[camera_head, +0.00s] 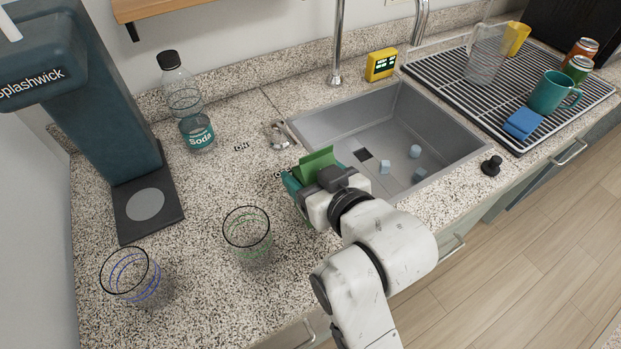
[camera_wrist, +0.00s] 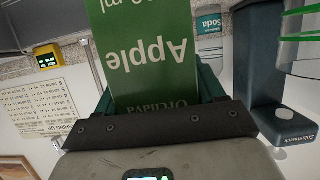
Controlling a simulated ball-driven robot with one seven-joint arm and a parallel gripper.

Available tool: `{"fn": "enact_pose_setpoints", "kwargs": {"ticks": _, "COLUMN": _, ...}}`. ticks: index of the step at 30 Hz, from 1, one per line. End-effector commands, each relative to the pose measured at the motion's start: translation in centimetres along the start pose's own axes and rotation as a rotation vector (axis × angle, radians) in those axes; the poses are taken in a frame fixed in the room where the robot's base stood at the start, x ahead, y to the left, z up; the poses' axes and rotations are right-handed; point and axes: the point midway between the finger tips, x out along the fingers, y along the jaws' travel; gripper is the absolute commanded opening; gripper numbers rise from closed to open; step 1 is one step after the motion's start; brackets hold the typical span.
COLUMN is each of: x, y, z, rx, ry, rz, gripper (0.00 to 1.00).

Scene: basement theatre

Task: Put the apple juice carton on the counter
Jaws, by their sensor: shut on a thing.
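The apple juice carton (camera_head: 318,162) is green. In the wrist view the carton (camera_wrist: 148,55) shows the word "Apple" upside down and fills the space between my fingers. My gripper (camera_head: 300,185) is shut on it, over the speckled counter (camera_head: 215,225) just left of the sink. My arm hides most of the carton's lower part in the head view. I cannot tell whether its base touches the counter.
A clear glass (camera_head: 247,236) stands left of my gripper, and another glass (camera_head: 133,277) further left. A soda bottle (camera_head: 184,100) and the teal Splashwick machine (camera_head: 110,100) are behind. The sink (camera_head: 400,130) holds several cubes. A drying rack (camera_head: 500,90) with cups is at right.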

Motion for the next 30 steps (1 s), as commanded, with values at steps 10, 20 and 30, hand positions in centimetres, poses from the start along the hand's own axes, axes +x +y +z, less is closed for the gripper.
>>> {"fn": "enact_pose_setpoints", "kwargs": {"ticks": 10, "x": 0.6, "y": -0.1, "z": 1.6, "rx": 0.0, "ry": 0.003, "rz": -0.001, "gripper": 0.18}}
{"fn": "enact_pose_setpoints", "kwargs": {"ticks": 20, "x": 0.7, "y": -0.1, "z": 2.0, "rx": 0.0, "ry": -0.001, "rz": -0.001, "gripper": 0.78}}
{"fn": "enact_pose_setpoints", "kwargs": {"ticks": 30, "x": 0.7, "y": -0.1, "z": 2.0, "rx": 0.0, "ry": -0.001, "rz": -0.001, "gripper": 0.94}}
